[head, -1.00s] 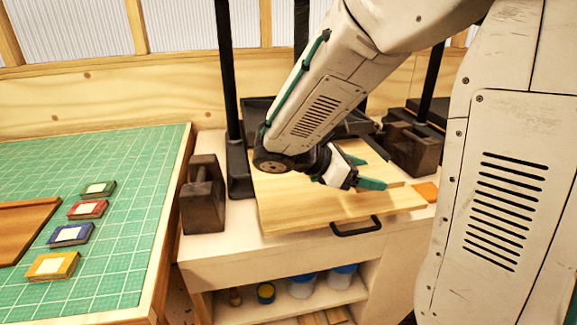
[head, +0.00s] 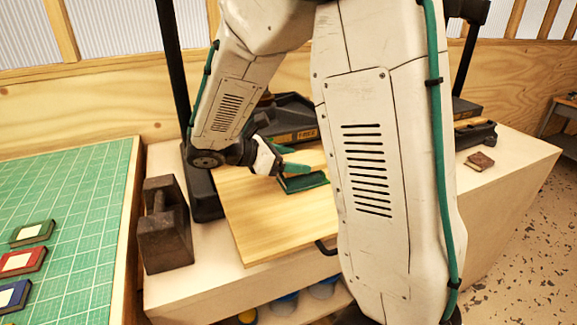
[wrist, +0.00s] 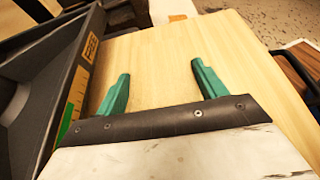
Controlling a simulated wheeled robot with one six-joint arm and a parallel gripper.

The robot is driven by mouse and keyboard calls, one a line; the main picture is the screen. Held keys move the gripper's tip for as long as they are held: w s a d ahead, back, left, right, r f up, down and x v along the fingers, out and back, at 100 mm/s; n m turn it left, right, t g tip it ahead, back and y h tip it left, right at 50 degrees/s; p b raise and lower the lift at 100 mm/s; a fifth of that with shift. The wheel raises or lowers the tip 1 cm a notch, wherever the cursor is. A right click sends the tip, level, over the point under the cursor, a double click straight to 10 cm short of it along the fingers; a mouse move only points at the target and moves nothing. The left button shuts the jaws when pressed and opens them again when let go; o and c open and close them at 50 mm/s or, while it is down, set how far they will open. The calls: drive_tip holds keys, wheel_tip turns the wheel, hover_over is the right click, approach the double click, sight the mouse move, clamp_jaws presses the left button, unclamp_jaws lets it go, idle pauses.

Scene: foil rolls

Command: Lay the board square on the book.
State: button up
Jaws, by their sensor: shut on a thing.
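A large pale wooden board (head: 255,215) lies flat or nearly flat over the bench top in the head view, its right part hidden behind my arm. In the wrist view the board (wrist: 155,60) fills the space between and beyond my fingers. My gripper (head: 295,175), with green fingers, is at the board's upper side. In the wrist view its fingers (wrist: 160,88) stand apart, and the exact grip on the board is hidden. I cannot tell whether the board rests on anything. A small brown book-like block (head: 480,160) lies on the bench to the right. No book shows under the board.
A dark iron weight (head: 165,225) stands close left of the board. Black press posts (head: 172,65) and a dark tray (wrist: 45,85) are close by.

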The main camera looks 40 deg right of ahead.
drive_tip(key=shift+a+f, duration=0.1)
drive_tip(key=shift+f, duration=1.2)
drive_tip(key=shift+f, duration=0.1)
drive_tip(key=o, duration=1)
